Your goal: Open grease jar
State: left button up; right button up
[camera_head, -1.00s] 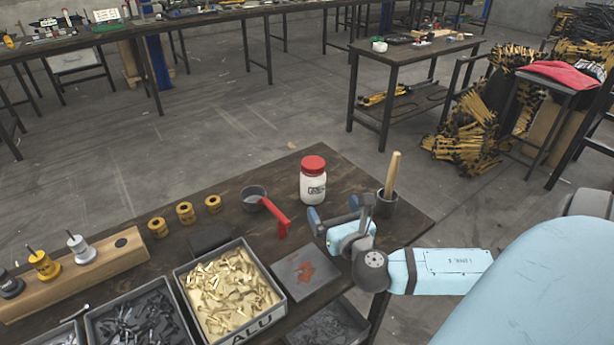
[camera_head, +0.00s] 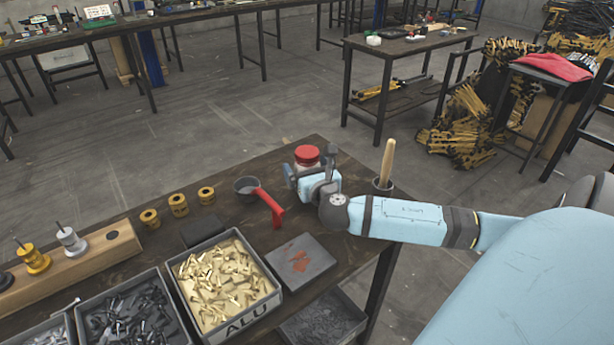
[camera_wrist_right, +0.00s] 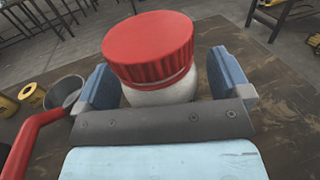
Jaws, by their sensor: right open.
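The grease jar is white with a ribbed red lid (camera_head: 307,154) and stands upright near the table's far edge, the lid on it. My right gripper (camera_head: 308,164) is at the jar, partly hiding its white body in the head view. In the right wrist view the red lid (camera_wrist_right: 148,48) rises above the gripper, and the white jar body (camera_wrist_right: 160,93) sits between the two blue fingers (camera_wrist_right: 160,88). The fingers are open, with a gap visible on the right side. My left gripper is not in view.
A grey cup with a red handle (camera_head: 266,202) stands left of the gripper. A wooden-handled tool in a dark cup (camera_head: 383,184) stands to the right. A dark pad with red smears (camera_head: 301,258) and a bin of brass-coloured rivets (camera_head: 275,298) lie nearer.

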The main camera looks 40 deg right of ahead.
jog(key=c, duration=1.2)
jog(key=shift+r, duration=0.1)
notch_tip(320, 180, up, 20)
jog(key=p, duration=0.5)
jog(key=o, duration=0.5)
jog(key=c, duration=0.6)
jog(key=shift+c, duration=0.2)
